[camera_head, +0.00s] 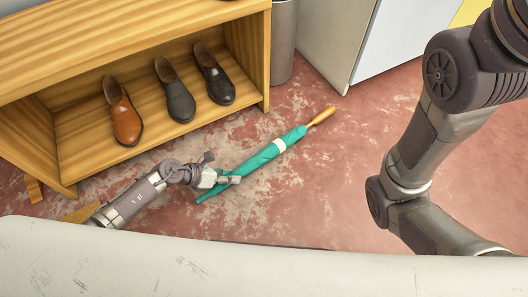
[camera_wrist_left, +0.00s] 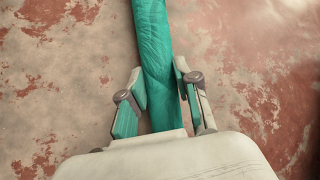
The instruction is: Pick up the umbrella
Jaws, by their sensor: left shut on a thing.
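A folded teal umbrella (camera_head: 262,157) with a pale band and a wooden handle lies slantwise in the head view, over the worn red floor, its handle toward the upper right. Whether it touches the floor I cannot tell. My left gripper (camera_head: 232,181) is shut on the umbrella near its lower, pointed end. In the left wrist view the umbrella (camera_wrist_left: 155,60) runs up between the two fingers of my left gripper (camera_wrist_left: 160,95), and its top end is out of frame. My right arm shows at the right of the head view, but its gripper is out of sight.
A wooden shelf (camera_head: 150,52) stands at the upper left, with a brown shoe (camera_head: 123,115) and two darker shoes (camera_head: 177,98) (camera_head: 214,78) on it. A grey bin (camera_head: 283,45) and a white cabinet (camera_head: 345,45) stand behind. The floor (camera_head: 330,185) right of the umbrella is clear.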

